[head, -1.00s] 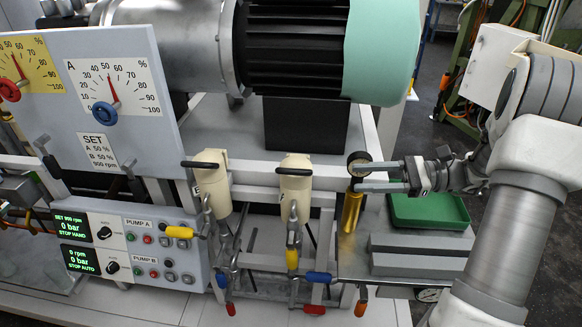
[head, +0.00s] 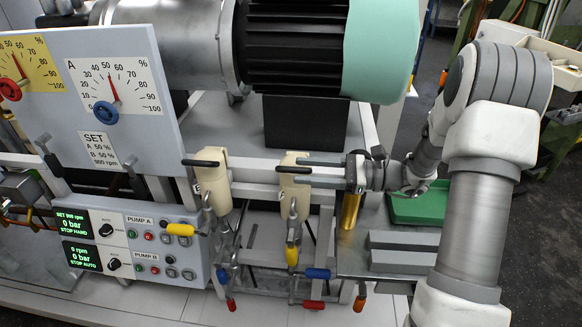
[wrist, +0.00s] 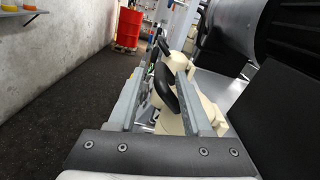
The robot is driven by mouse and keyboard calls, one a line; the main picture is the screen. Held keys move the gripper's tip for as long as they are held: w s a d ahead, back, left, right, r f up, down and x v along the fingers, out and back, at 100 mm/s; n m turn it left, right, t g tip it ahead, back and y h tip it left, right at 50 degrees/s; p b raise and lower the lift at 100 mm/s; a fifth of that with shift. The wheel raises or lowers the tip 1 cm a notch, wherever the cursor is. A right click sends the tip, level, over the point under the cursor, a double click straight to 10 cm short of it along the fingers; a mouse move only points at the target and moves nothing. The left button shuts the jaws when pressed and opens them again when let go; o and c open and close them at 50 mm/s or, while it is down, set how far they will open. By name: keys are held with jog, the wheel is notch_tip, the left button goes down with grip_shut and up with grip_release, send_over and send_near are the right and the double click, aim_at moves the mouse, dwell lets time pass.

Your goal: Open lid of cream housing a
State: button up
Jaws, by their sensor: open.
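Two cream housings stand side by side below the motor, each with a black handle on top. I cannot tell which is housing a. The left one (head: 217,187) is clear of my gripper. The right one (head: 288,201) has my gripper (head: 303,171) at its top, reaching in from the right with jaws open. In the wrist view the black handle (wrist: 164,88) of the nearer housing (wrist: 197,108) lies between the spread fingers. I cannot tell whether they touch it. The fingers partly hide that housing's top in the head view. Both lids look closed.
A brass cylinder (head: 350,211) stands just right of the right housing, under my gripper. A green tray (head: 419,206) and grey blocks (head: 402,246) are farther right. The gauge board (head: 112,102) and pump panel (head: 130,249) stand left. The large motor (head: 296,45) overhangs behind.

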aim_at(291, 170)
jog(key=shift+w+a, duration=0.2)
jog(key=shift+a, duration=0.75)
jog(key=shift+w+a, duration=0.15)
jog(key=shift+a, duration=0.8)
grip_shut()
